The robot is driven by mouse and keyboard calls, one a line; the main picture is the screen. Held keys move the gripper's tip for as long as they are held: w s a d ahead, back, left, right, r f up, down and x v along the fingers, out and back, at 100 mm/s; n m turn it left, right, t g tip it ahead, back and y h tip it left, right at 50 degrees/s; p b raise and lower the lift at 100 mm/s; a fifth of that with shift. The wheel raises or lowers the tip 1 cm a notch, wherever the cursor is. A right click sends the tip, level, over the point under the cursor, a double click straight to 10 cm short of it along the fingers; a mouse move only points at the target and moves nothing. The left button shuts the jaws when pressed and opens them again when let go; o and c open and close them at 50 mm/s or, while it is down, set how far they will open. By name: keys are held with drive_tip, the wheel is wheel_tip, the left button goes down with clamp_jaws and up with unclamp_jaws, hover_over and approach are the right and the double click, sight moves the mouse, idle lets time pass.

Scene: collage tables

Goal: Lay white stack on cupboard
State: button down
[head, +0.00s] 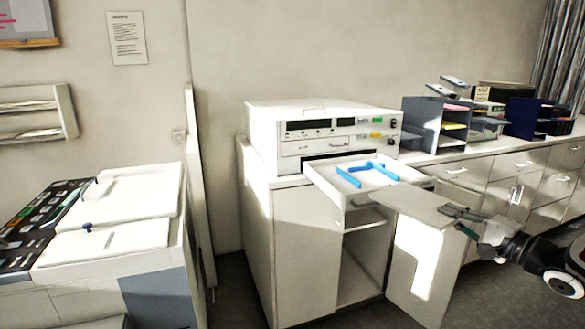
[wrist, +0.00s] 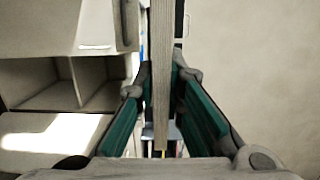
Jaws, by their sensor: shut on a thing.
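The white stack (head: 408,203) is a flat, pale sheet-like slab in the head view. My gripper (head: 458,213) is shut on its right end, and the slab reaches left from the jaws. In the wrist view the stack (wrist: 162,45) shows edge-on as a thin layered strip between the two green-lined fingers (wrist: 160,90). The white cupboard (head: 305,250) stands left of my gripper, with its door (head: 418,265) open below the stack. The stack's left end overlaps the machine's drawer in the picture; I cannot tell whether they touch.
A white machine (head: 325,125) takes up much of the cupboard top. Its pulled-out tray (head: 340,190) with blue parts juts forward. A long low cabinet (head: 480,180) with file holders (head: 437,122) runs right. A copier (head: 110,240) stands at the left.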

drive_tip(key=s+a+f+b, duration=0.1)
drive_tip(key=s+a+f, duration=0.1)
drive_tip(key=a+f, duration=0.7)
drive_tip(key=s+a+f+b, duration=0.1)
drive_tip(key=s+a+f, duration=0.2)
drive_tip(key=a+f, duration=0.6)
drive_tip(key=shift+s+a+f, duration=0.2)
drive_tip(key=shift+a+f, duration=0.15)
drive_tip(key=shift+f, duration=0.3)
drive_tip(key=shift+a, duration=0.1)
drive_tip(key=shift+w, duration=0.1)
